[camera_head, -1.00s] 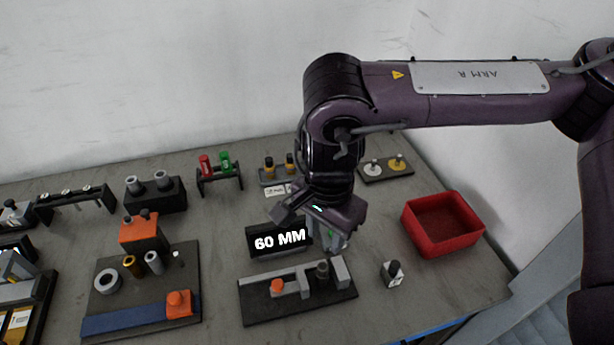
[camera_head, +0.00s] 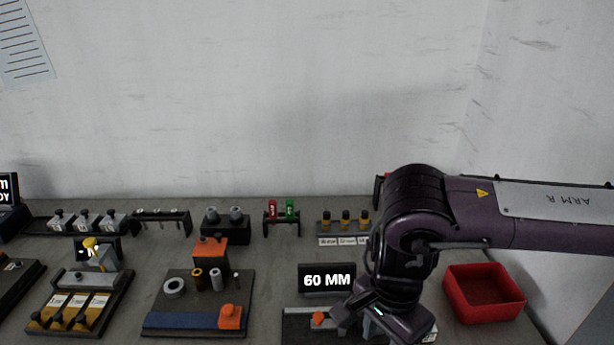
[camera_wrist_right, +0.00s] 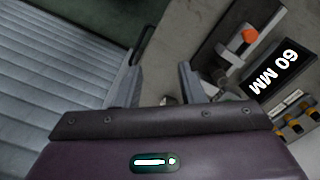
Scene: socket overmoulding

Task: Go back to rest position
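My right arm enters from the right in the head view. Its gripper (camera_head: 382,326) hangs over the front right of the table, just right of the "60 MM" display (camera_head: 327,280), and partly covers the gauge fixture (camera_head: 300,325) with its orange knob. In the right wrist view, the two grey fingers of this gripper (camera_wrist_right: 160,72) stand apart with nothing held between them. A small pale item at the finger base there is too small to name. My left gripper is in neither view.
A red bin (camera_head: 484,293) stands right of the arm. Racks with red and green parts (camera_head: 282,212) and yellow-topped parts (camera_head: 345,222) line the back. A wall rises behind.

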